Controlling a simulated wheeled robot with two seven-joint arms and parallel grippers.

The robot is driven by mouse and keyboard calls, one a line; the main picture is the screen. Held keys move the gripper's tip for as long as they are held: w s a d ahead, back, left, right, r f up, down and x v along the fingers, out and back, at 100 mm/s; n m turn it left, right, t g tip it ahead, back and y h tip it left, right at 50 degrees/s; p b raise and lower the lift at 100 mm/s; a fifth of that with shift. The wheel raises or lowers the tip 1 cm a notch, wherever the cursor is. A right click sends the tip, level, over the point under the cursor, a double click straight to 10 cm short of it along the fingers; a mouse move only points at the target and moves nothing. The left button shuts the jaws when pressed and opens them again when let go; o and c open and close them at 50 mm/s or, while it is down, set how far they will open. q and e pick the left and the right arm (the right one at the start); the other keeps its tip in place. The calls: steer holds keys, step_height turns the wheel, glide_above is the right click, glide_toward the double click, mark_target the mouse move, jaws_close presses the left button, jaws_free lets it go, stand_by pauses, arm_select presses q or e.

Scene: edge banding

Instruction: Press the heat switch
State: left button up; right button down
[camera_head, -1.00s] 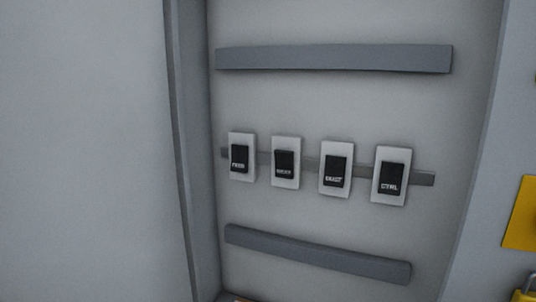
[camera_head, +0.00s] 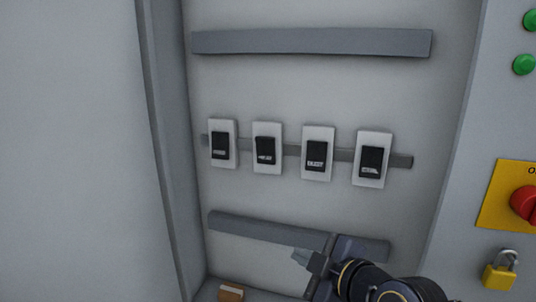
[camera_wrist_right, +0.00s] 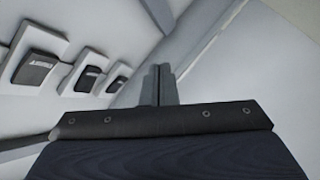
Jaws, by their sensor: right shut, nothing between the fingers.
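Four black rocker switches on white plates sit in a row on a rail inside the cabinet. From left to right in the head view they are the first switch (camera_head: 220,144), second (camera_head: 265,149), third (camera_head: 317,155) and fourth (camera_head: 371,161). Their small labels are too blurred to tell surely which one is heat. My right gripper (camera_head: 299,257) is below the row, in front of the lower grey strip, shut and empty, apart from the switches. In the right wrist view its fingers (camera_wrist_right: 159,84) are together, with switches (camera_wrist_right: 35,70) to their left. My left gripper is not in view.
A grey strip (camera_head: 310,42) runs above the switches and another (camera_head: 265,228) below. The cabinet's side wall (camera_head: 165,150) stands at left. At right are a red knob on a yellow plate (camera_head: 495,205), a yellow padlock (camera_head: 499,271) and green buttons (camera_head: 524,64).

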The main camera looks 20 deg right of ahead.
steer(key=w+a+r+n+t, duration=0.1)
steer(key=w+r+n+t, duration=0.4)
steer(key=r+n, duration=0.3)
step_height(320, 180, up, 4)
steer(key=shift+w+a+r+n+p, duration=0.25)
steer(key=shift+w+n+p, duration=0.15)
steer(key=shift+w, duration=0.1)
steer(key=p, duration=0.2)
glide_toward(260, 143)
steer(key=w+a, duration=0.2)
steer(key=a, duration=0.1)
steer(key=w, duration=0.1)
steer(key=w+d, duration=0.1)
steer(key=w, duration=0.1)
steer(key=shift+d+r, duration=0.1)
steer(key=shift+d, duration=0.05)
steer(key=shift+w+d, duration=0.2)
steer(key=shift+w, duration=0.2)
steer(key=shift+r, duration=0.1)
